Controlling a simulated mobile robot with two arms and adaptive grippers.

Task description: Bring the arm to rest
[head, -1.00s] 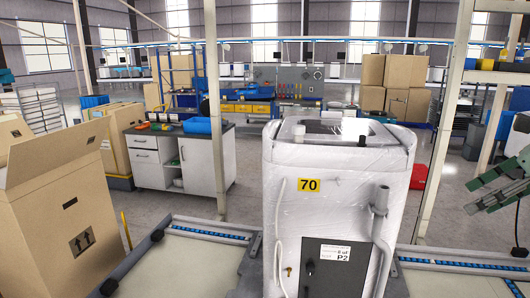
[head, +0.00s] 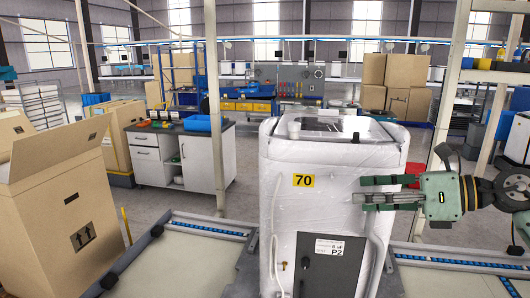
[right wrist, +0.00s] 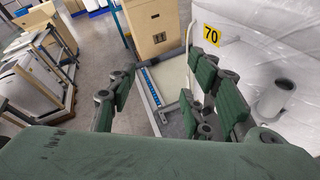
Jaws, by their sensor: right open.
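My right gripper (head: 366,190) is in front of the right side of a tall white machine (head: 335,180) wrapped in plastic. Its green fingers point left across the machine's front, spread apart with nothing between them. In the right wrist view the open fingers (right wrist: 160,78) show apart, with the floor and a box beyond. I cannot tell whether the fingers touch the wrapping. The yellow "70" label (head: 303,180) is left of the fingertips. My left gripper is not clearly in either view.
A large open cardboard box (head: 62,205) stands at the left. A grey-topped workbench (head: 205,160) is behind it. Low conveyor sections (head: 180,255) flank the machine. A thin post (head: 447,100) rises behind the right gripper. Stacked cartons (head: 395,85) stand farther back.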

